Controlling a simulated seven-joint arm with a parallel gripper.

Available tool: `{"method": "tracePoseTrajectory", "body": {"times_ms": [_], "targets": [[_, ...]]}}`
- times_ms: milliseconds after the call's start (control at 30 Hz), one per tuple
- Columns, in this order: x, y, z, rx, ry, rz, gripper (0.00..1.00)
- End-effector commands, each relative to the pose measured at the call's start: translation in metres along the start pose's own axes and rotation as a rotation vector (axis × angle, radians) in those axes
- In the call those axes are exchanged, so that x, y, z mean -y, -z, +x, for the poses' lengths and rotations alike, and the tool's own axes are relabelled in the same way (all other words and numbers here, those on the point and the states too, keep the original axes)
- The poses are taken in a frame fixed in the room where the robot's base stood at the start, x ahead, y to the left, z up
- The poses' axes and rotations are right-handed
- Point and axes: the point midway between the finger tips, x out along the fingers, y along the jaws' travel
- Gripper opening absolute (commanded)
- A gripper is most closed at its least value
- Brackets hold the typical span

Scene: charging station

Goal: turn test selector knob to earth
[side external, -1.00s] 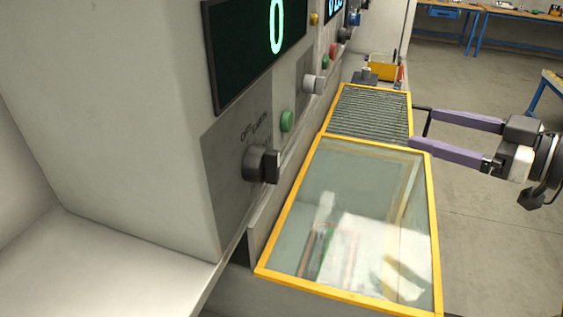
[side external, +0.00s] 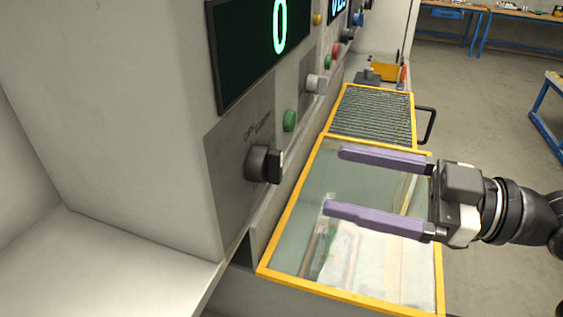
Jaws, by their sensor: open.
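The test selector knob (side external: 262,163) is a black round knob with a bar-shaped grip on a grey plate (side external: 228,165) at the left. Small lettering above it appears to read "OFF" and "EARTH". The bar looks upright; where exactly it points is hard to tell. My gripper (side external: 333,180) is open and empty, its two long purple fingers aimed left at the panel. The fingers show over the glass lid, to the right of the knob and apart from it.
A green button (side external: 290,121) and a grey knob (side external: 316,84) sit farther along the panel. A display (side external: 262,45) showing 0 is above. The yellow-framed glass lid (side external: 300,205) lies below my fingers. A black handle (side external: 432,124) sticks out beyond it.

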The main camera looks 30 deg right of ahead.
Motion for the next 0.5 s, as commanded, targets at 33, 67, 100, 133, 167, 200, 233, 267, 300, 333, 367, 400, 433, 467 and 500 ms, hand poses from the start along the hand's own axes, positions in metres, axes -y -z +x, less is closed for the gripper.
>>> {"method": "tracePoseTrajectory", "body": {"times_ms": [33,67,100,133,167,200,233,267,300,333,367,400,433,467,500], "targets": [[0.000,-0.002,0.009,0.005,0.000,-0.001,0.86],[0.000,-0.001,0.014,0.003,0.000,-0.002,0.86],[0.000,-0.001,0.021,0.003,0.000,-0.002,0.86],[0.000,-0.001,0.026,0.003,0.000,-0.002,0.86],[0.000,-0.001,0.031,0.003,-0.001,-0.001,0.86],[0.000,-0.002,0.038,0.004,-0.001,-0.001,0.86],[0.000,-0.001,0.043,0.002,-0.001,-0.001,0.86],[0.000,-0.001,0.048,0.003,-0.001,0.000,0.86],[0.000,-0.001,0.054,0.002,-0.001,0.000,0.86],[0.000,-0.001,0.058,0.003,-0.001,0.000,0.86],[0.000,-0.001,0.062,0.002,-0.001,0.000,0.86],[0.000,-0.001,0.068,0.001,0.000,0.000,0.86],[0.000,-0.001,0.071,0.001,0.000,0.000,0.86],[0.000,-0.001,0.074,0.001,0.000,-0.001,0.86],[0.000,0.000,0.078,0.001,0.000,-0.001,0.86]]}}
